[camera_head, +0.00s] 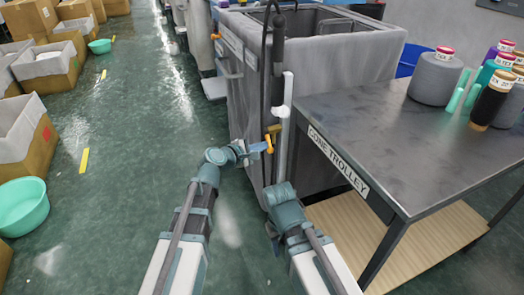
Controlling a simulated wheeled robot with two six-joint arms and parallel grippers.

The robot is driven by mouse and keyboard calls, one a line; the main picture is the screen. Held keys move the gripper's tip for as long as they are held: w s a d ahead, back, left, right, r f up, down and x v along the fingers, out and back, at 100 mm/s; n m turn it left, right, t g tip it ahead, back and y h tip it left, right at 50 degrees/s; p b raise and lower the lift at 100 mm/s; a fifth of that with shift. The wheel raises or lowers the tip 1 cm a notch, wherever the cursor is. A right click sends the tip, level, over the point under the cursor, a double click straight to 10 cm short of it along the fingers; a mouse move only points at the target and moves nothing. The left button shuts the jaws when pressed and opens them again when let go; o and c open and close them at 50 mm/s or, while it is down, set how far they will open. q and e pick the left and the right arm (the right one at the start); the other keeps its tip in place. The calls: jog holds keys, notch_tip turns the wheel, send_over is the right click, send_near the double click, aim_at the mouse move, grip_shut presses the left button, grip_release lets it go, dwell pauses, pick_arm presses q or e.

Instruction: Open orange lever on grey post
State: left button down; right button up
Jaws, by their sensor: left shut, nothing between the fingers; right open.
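An orange lever (269,143) hangs near a pale grey upright post (288,95) at the front corner of the grey machine. A small brass-coloured piece sits just above it. My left gripper (259,148) is shut and empty, its tip right beside the orange lever. I cannot tell whether they touch. My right gripper (272,238) is lower, below the lever and left of the trolley, open and away from the lever. Its fingers are small and partly hidden by its wrist.
The cone trolley (355,120) stands close on the right, with yarn cones (435,78) at its far side. A grey machine (330,58) stands behind the post. Boxes (60,75) and a green basin (22,207) line the left; the floor between is clear.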

pick_arm(q)
jog(key=w+f+m+t+b, duration=0.1)
jog(key=b, duration=0.1)
jog(key=f+m+t+b, duration=0.1)
jog(key=m+b, duration=0.1)
jog(key=b, duration=0.1)
jog(key=shift+w+a, duration=0.35)
pick_arm(e)
notch_tip(320, 180, down, 6)
jog(key=shift+f, duration=0.15)
pick_arm(q)
jog(key=shift+w+f, duration=0.15)
jog(key=shift+w, duration=0.05)
pick_arm(e)
jog(key=shift+f, duration=0.1)
